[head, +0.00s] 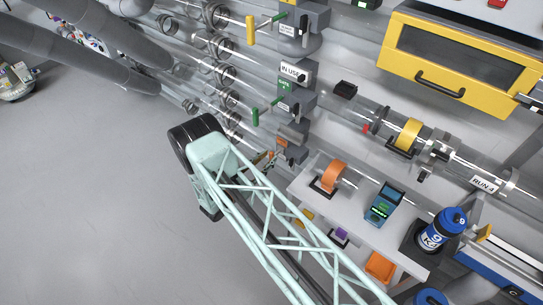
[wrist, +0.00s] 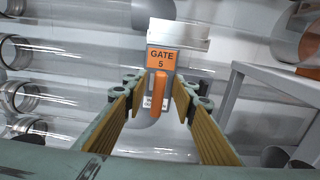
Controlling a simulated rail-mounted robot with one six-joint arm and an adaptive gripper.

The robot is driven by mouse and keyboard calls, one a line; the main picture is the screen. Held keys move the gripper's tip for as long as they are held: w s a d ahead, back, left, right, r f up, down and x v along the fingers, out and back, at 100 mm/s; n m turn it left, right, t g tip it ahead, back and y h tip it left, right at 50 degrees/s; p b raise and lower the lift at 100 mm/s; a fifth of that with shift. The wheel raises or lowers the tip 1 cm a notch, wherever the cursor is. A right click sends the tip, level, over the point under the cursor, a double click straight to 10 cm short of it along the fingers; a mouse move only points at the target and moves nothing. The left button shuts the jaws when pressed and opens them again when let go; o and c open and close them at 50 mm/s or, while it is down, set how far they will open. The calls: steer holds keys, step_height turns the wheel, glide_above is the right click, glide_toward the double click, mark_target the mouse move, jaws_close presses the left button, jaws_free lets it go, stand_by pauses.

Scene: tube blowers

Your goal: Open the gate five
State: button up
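The gate five unit is a grey housing with an orange "GATE 5" label (wrist: 161,59) in the middle of the wrist view. An orange upright handle (wrist: 159,95) hangs below the label, in front of a small white tag (wrist: 148,102). My gripper (wrist: 158,92) is open, with one finger on each side of the handle and a visible gap to both. In the head view the orange gate part (head: 281,144) is small, just beyond my arm's end. My gripper (head: 266,161) is small there and partly hidden by my arm.
Clear tubes (wrist: 60,60) run at left in the wrist view. A grey bench frame (wrist: 233,90) stands right of the gate. In the head view, green-handled (head: 256,114) and yellow-handled (head: 250,30) gates are above. A white bench (head: 365,225) is at right; the floor at left is open.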

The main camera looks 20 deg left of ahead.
mark_target(276, 154)
steer(key=shift+x, duration=1.45)
steer(key=shift+c, duration=0.2)
jaws_close()
